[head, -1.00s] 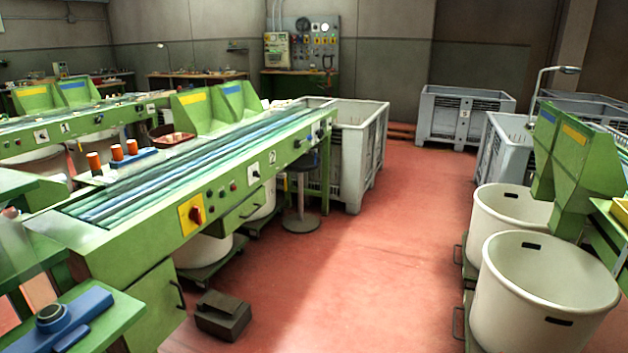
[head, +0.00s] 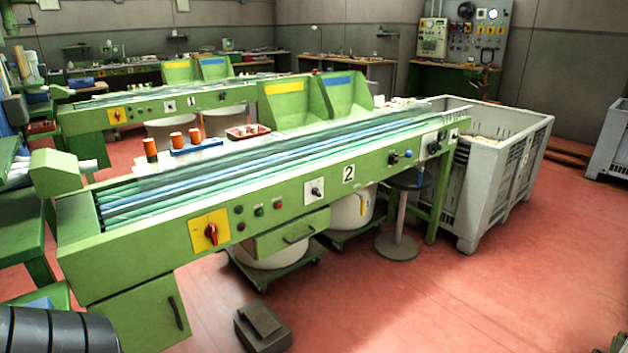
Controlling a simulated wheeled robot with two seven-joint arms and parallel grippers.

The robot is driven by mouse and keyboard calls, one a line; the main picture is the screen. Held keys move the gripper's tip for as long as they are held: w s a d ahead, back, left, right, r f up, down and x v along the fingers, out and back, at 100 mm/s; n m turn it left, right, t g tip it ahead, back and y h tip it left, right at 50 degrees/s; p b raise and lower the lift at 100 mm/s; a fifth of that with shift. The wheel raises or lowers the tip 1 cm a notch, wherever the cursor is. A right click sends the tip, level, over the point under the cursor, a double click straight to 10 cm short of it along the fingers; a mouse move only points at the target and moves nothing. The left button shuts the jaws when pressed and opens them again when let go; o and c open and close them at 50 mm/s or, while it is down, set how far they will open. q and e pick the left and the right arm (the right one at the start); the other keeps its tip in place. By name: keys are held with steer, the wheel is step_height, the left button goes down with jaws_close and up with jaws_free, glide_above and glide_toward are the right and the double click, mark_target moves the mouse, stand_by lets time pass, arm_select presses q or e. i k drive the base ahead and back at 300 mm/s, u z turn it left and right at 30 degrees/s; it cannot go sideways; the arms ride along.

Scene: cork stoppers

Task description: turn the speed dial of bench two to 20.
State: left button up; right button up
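Bench two (head: 150,245) is the long green bench with a "2" plate (head: 348,173) on its front. Left of that plate, a small white plate carries a black knob (head: 315,192). Another white plate with a dark knob (head: 433,147) sits near the right end. I cannot tell which one is the speed dial, and no scale markings are readable. A red rotary switch (head: 211,234) on a yellow plate is farther left, with small buttons (head: 260,211) beside it. Neither of my grippers shows; a dark ribbed part of my arm enters at the lower left.
A dark pedal box (head: 263,326) lies on the red floor before the bench. A round stool (head: 397,240) stands under its right part, and a grey crate (head: 490,205) at its right end. A drawer (head: 291,233) projects below the buttons. Floor at right is open.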

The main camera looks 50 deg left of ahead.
mark_target(315, 191)
steer(key=u, duration=0.9)
steer(key=i, duration=1.3)
steer(key=u, duration=1.45)
